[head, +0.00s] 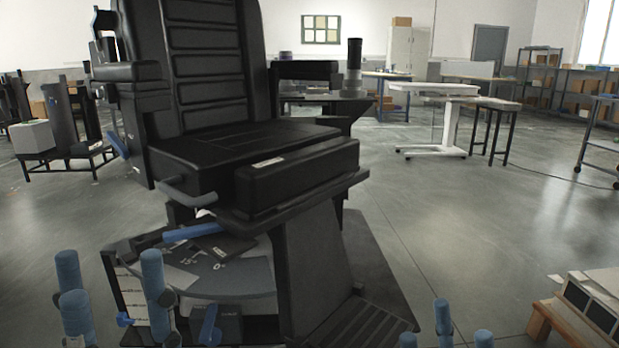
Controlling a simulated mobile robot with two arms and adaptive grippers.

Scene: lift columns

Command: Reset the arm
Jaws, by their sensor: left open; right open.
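A large black padded chair (205,70) stands on a black frame at centre left. A thick black bar like an armrest (300,168) lies level along its near side. A blue-gripped lever (193,231) sticks out below the seat, above a grey plate with angle marks (215,268), including 15° and 0°. Another blue lever (208,325) is lower down. Which part is the arm, I cannot tell. My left gripper (109,283) is open at the lower left, its blue fingers spread in front of the chair's base. My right gripper (444,325) is open at the bottom, right of the base, mostly cut off.
A wooden pallet with boxes (585,305) is at the lower right. A white table (434,90) and shelves (540,75) stand further back. A black stand with a grey box (33,137) is at the left.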

